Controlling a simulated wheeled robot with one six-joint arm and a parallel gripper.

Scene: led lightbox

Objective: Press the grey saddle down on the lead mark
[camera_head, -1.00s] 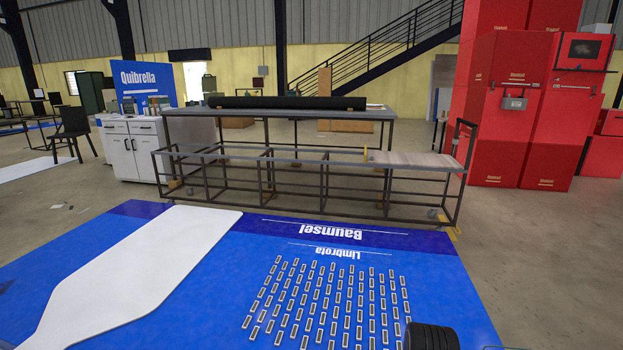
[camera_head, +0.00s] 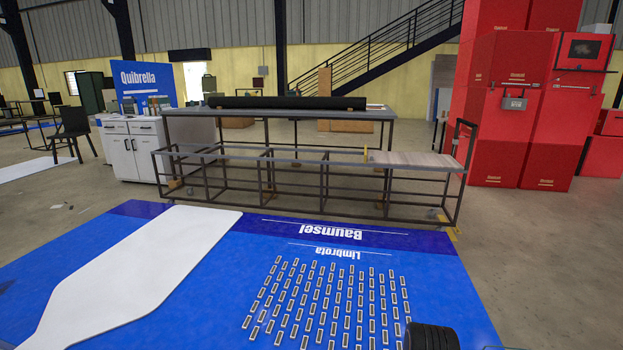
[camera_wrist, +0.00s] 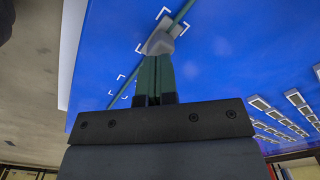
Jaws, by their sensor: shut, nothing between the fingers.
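In the wrist view my gripper (camera_wrist: 153,58) is shut and empty, its two green fingers side by side, pointing at the blue printed panel (camera_wrist: 235,60). The grey saddle (camera_wrist: 160,42) shows right at the fingertips, which hide part of it. I cannot tell whether the tips touch it. A thin green lead (camera_wrist: 181,13) runs diagonally past the saddle over the blue panel. White corner brackets of a lead mark (camera_wrist: 164,12) surround the saddle. A second set of brackets (camera_wrist: 121,78) lies along the lead, lower left. The head view shows neither gripper nor saddle.
Rows of small LED modules (camera_head: 340,303) lie on the blue panel, with a large white shape (camera_head: 140,265) to their left. A metal frame (camera_head: 310,183) and a table with a black roll (camera_head: 287,102) stand behind. Red cabinets (camera_head: 510,110) stand at right.

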